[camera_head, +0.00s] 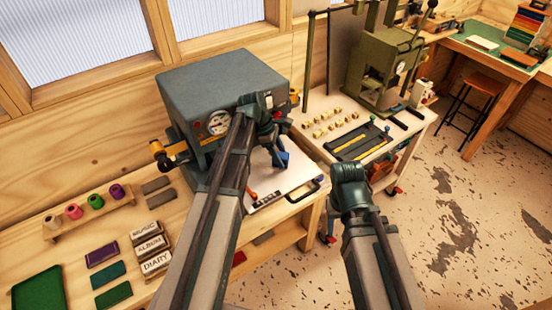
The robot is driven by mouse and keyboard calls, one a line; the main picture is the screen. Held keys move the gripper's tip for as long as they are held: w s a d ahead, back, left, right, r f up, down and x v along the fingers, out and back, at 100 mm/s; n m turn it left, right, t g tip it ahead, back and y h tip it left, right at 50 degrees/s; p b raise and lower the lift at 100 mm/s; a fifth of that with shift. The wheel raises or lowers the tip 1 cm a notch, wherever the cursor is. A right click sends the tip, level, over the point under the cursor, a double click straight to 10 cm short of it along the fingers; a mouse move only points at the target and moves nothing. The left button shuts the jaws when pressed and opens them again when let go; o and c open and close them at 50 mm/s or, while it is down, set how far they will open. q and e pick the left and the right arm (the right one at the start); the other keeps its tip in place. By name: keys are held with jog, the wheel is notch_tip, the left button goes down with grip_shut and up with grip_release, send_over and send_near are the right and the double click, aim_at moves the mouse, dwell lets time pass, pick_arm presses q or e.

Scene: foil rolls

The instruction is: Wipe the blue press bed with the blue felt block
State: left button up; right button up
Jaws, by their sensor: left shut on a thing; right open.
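The blue-grey press (222,88) with its round gauge stands on the left bench against the wall. Its pale bed plate (292,180), with a dark handle at the front right corner, sticks out in front of it. My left gripper (277,146) is shut on the blue felt block (283,160) over the bed. I cannot tell whether the block touches the plate. My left arm hides part of the press front. My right gripper (334,203) is empty, in front of the bench's right end; its fingers are hardly visible.
Foil rolls (74,210) stand on a wooden rack at the left. Stamped blocks (150,245) and coloured pieces lie on the bench near my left arm. A cart (325,130) with brass type and a green press (385,60) stands to the right. Open floor lies right of my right arm.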

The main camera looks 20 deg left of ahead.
aim_at(268, 173)
pick_arm(q)
jog(key=shift+w+d, duration=0.55)
jog(key=shift+w, duration=0.15)
jog(key=shift+f, duration=0.15)
jog(key=shift+s, duration=0.15)
jog(key=shift+s+a, duration=1.35)
jog(key=shift+s, duration=0.1)
jog(key=shift+s+a, duration=1.2)
jog(key=shift+s, duration=0.3)
jog(key=shift+a, duration=0.1)
jog(key=shift+s, duration=0.1)
